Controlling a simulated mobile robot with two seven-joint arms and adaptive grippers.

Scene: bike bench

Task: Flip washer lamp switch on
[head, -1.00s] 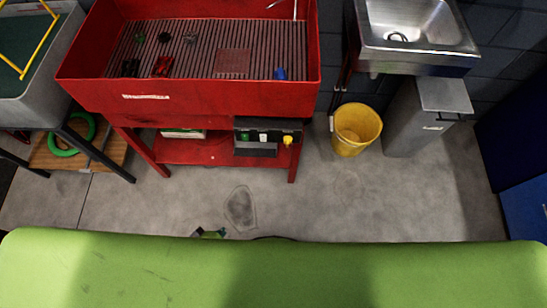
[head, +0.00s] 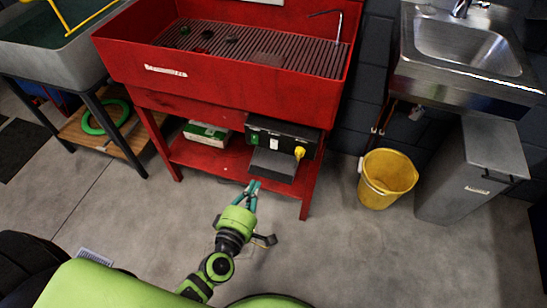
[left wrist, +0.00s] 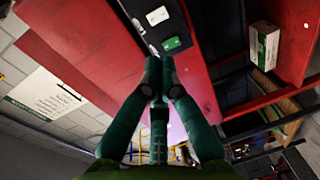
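The red parts washer (head: 240,103) stands against the wall. A dark control box (head: 290,133) is mounted under its basin. The box front has a green rocker switch (head: 254,138), a white one (head: 275,143) and a yellow knob (head: 299,153). In the left wrist view the green switch (left wrist: 171,43) and a white one (left wrist: 157,15) show past the fingertips. I cannot tell which switch is the lamp's, or its position. My left gripper (head: 253,186) is in front of and below the box, its fingers together and empty (left wrist: 160,66). The right gripper is out of view.
The washer's lower shelf (head: 215,158) holds a white-and-green carton (head: 206,134). A yellow bucket (head: 387,179) and a grey bin (head: 470,172) stand to the right, near a steel sink (head: 470,45). The floor in front of the washer is mostly clear.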

